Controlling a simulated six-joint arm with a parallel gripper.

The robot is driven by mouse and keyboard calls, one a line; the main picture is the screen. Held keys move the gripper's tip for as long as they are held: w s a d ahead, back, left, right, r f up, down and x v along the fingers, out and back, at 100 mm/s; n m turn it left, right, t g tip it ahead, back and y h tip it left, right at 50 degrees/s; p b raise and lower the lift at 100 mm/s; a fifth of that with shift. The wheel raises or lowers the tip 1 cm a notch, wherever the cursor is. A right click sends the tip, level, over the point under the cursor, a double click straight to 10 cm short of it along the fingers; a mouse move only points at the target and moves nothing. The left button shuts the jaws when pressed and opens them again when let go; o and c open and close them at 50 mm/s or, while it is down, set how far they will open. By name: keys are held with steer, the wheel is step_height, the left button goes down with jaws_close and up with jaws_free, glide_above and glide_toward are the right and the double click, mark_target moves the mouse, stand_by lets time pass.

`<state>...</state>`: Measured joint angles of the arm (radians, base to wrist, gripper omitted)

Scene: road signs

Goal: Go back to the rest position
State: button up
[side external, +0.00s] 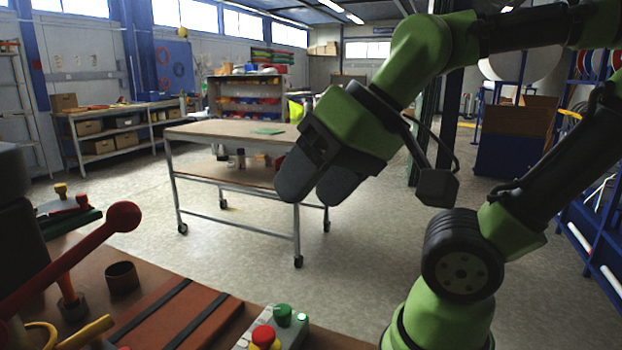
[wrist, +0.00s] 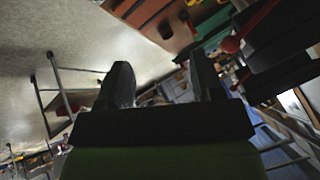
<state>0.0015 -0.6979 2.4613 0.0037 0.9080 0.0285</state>
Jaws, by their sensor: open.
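My gripper (side external: 318,190) hangs in the air in the middle of the side view, on the green arm, with its dark fingers pointing down and to the left. Nothing shows between the fingers. In the wrist view my gripper (wrist: 160,85) has its two dark fingers spread apart with a gap between them. It is above and beyond the brown workbench (side external: 215,335) and touches nothing that I can see.
On the workbench are a button box (side external: 272,330) with red and green buttons, a red-knobbed lever (side external: 124,216) and a dark round cup (side external: 122,278). A wheeled table (side external: 230,132) stands behind my gripper. Open floor (side external: 350,270) lies between.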

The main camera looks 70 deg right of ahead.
steer(key=shift+w+r, duration=0.1)
steer(key=shift+w, duration=0.2)
steer(key=shift+s+f, duration=0.3)
steer(key=shift+s, duration=0.4)
